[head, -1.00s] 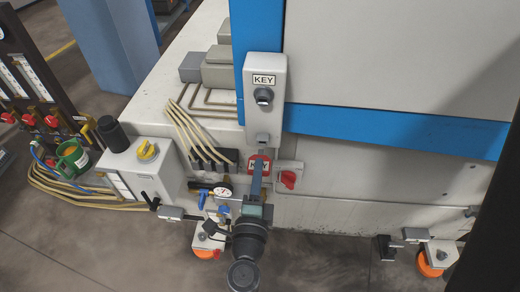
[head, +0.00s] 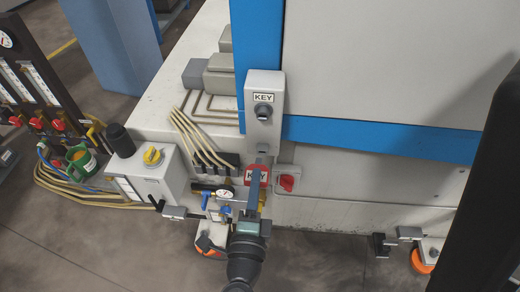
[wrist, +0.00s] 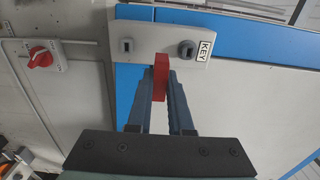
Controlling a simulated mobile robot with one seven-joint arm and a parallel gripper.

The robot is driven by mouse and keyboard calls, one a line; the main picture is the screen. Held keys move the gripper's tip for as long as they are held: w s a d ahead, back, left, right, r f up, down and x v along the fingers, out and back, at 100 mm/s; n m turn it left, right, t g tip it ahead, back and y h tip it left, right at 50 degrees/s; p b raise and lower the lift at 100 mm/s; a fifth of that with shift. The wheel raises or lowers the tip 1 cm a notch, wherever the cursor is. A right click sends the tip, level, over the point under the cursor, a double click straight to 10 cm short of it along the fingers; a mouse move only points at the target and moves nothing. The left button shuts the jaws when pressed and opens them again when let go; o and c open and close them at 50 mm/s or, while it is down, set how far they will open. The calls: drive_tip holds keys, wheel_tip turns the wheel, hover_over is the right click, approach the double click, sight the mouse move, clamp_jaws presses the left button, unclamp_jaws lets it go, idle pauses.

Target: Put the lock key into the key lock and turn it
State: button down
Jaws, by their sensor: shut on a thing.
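The lock key, with a red tag marked KEY (head: 257,176), is gripped in my gripper (head: 257,170), just below the lock box in the head view. In the wrist view the red key (wrist: 161,78) stands between the two dark fingers (wrist: 161,85), which are shut on it. The key lock (head: 264,112) is a dark round fitting on a grey box with a KEY label (head: 263,97). The wrist view also shows the round fitting (wrist: 186,48) and a small slotted part (wrist: 127,45) on the box. The key's top overlaps the box edge there; I cannot tell whether they touch.
A blue frame strip (head: 380,138) and pale machine panel lie beside the box. A red rotary switch (head: 287,183) is right of the key. Free floor lies in front.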

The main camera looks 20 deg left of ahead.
sight(258, 162)
drive_tip(key=shift+r+p, duration=2.55)
drive_tip(key=shift+r, duration=0.55)
drive_tip(key=shift+w, duration=0.15)
drive_tip(key=shift+p+x, duration=0.35)
drive_tip(key=shift+x, duration=2.45)
drive_tip(key=shift+x, duration=1.65)
drive_tip(key=c, duration=0.7)
unclamp_jaws()
drive_tip(key=shift+f, duration=0.1)
drive_tip(key=shift+c, duration=0.2)
drive_tip(key=b+v, duration=0.2)
drive_tip(key=v, duration=1.1)
